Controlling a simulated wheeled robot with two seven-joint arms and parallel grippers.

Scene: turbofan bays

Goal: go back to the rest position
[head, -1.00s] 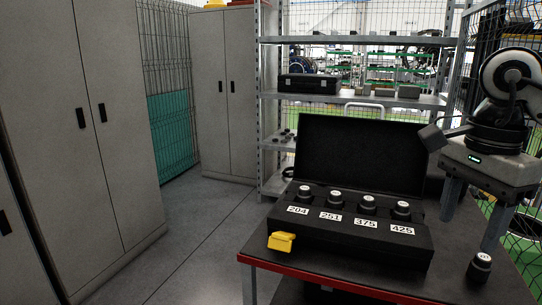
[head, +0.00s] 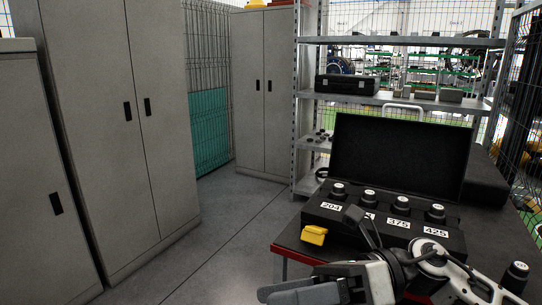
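My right gripper (head: 305,290) comes in from the right, low in the head view, over the front edge of the table. Its fingers point left and are seen nearly edge-on, so their opening is unclear. Nothing shows held in them. My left gripper is not in view. An open black case (head: 398,158) stands on the table, with several dark, light-topped knobs in a row behind labels 204, 251, 375 and 425. My wrist hides part of the 251 label. A similar dark piece (head: 515,277) stands alone on the table at the right.
A yellow block (head: 314,235) sits at the case's front left corner. The dark table (head: 290,238) has a red front edge. Grey cabinets (head: 115,130) stand at the left, a metal shelf (head: 390,100) and wire fence behind. The floor (head: 235,215) between is clear.

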